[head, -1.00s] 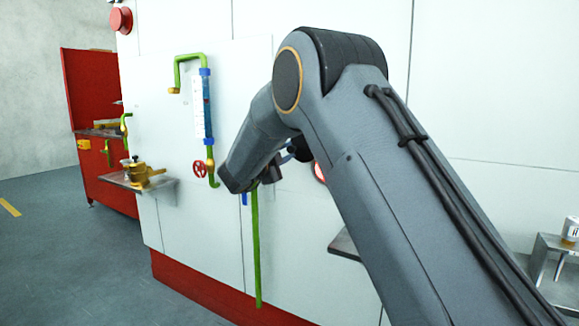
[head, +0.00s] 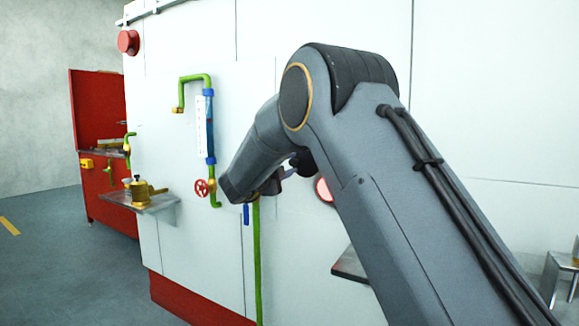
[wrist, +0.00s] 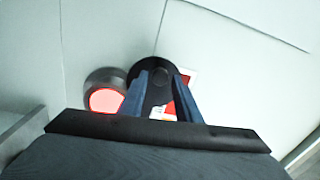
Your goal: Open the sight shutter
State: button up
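In the wrist view a black round plate (wrist: 152,104) with a small dark knob (wrist: 160,72) is on the pale wall; it looks like the sight shutter. Beside it on the left is a dark round housing with a glowing red face (wrist: 106,100), partly overlapped by the plate. A red-rimmed round fitting (head: 323,190) shows beside my arm in the head view. My gripper (wrist: 165,78) is open, its two bluish fingers apart in front of the plate. The knob appears between and just beyond the fingertips; I cannot tell whether they touch it. My arm mostly hides the gripper in the head view.
Left of my arm are a green pipe with a gauge (head: 209,123), a red valve wheel (head: 203,187) and a small shelf (head: 150,204) holding a brass piece. A dark ledge (head: 350,266) juts out below my arm. Floor is clear at left.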

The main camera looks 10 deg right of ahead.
jog(key=shift+o, duration=0.6)
jog(key=shift+a, duration=0.1)
jog(key=shift+s+a, duration=0.15)
jog(key=shift+s, duration=0.05)
jog(key=v, duration=0.7)
jog(key=shift+b, duration=0.35)
jog(key=shift+s, duration=0.15)
